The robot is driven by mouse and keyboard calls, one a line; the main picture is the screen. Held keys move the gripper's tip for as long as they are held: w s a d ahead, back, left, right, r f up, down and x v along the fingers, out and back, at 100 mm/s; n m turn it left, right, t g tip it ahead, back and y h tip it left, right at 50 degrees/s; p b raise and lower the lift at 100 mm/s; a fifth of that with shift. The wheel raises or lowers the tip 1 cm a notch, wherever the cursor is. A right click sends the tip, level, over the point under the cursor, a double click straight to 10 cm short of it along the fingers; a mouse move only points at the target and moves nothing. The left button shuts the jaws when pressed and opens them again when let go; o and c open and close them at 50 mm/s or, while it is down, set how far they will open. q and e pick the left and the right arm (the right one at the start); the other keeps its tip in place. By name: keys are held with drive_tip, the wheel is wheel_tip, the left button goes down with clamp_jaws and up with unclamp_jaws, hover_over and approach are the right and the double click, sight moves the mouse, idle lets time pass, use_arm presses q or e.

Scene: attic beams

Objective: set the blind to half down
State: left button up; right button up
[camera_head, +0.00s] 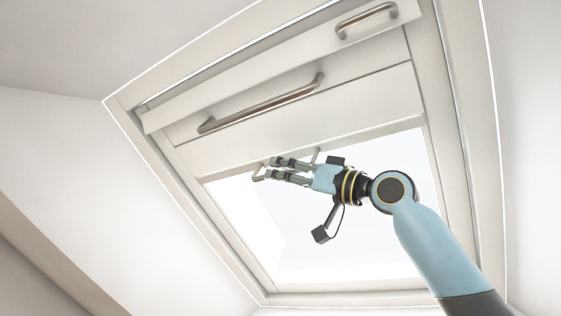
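The blind (300,128) is a pale panel across the upper part of a slanted roof window. Its lower edge lies a little way down the opening, and bright glass (330,240) shows below it. A slim handle (257,176) sits at this lower edge, partly hidden by my gripper. My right gripper (271,169) is at the handle, one finger above the other with a narrow gap between. I cannot tell whether the fingers are closed on the bar. My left gripper is not in view.
The pale window frame (462,150) surrounds the opening. Sloping walls (80,165) stand at both sides.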

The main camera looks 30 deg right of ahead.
drive_tip(key=shift+w+a+r, duration=0.15)
drive_tip(key=shift+w+a, duration=0.1)
drive_tip(key=shift+w, duration=0.25)
clamp_jaws()
